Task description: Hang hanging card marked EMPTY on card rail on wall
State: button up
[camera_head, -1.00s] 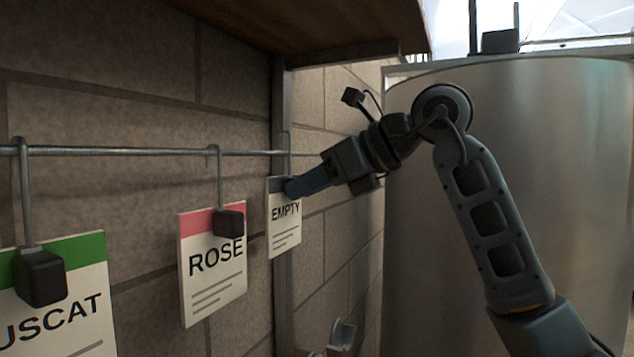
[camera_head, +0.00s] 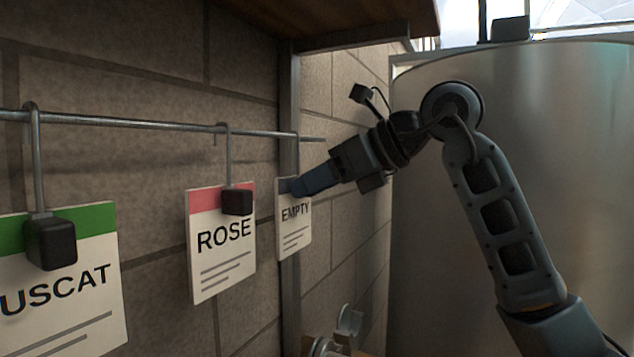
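The white card marked EMPTY (camera_head: 294,226), with a dark top band, hangs upright below the right end of the card rail (camera_head: 165,126). My gripper (camera_head: 298,187) reaches in from the right and is shut at the card's top, its fingers covering part of the band. The card's hook is hard to make out against the metal post behind it. Its top appears to be about level with the rail, but I cannot tell whether it rests on it. The rail runs along the block wall and ends just right of the card.
A ROSE card (camera_head: 222,270) and a MUSCAT card (camera_head: 85,300) hang left on the rail by hooks with black blocks. A metal post (camera_head: 291,100) stands behind the EMPTY card. A wooden shelf (camera_head: 330,18) overhangs above. A large steel tank (camera_head: 560,150) fills the right.

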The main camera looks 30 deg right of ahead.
jog(key=shift+o, duration=0.6)
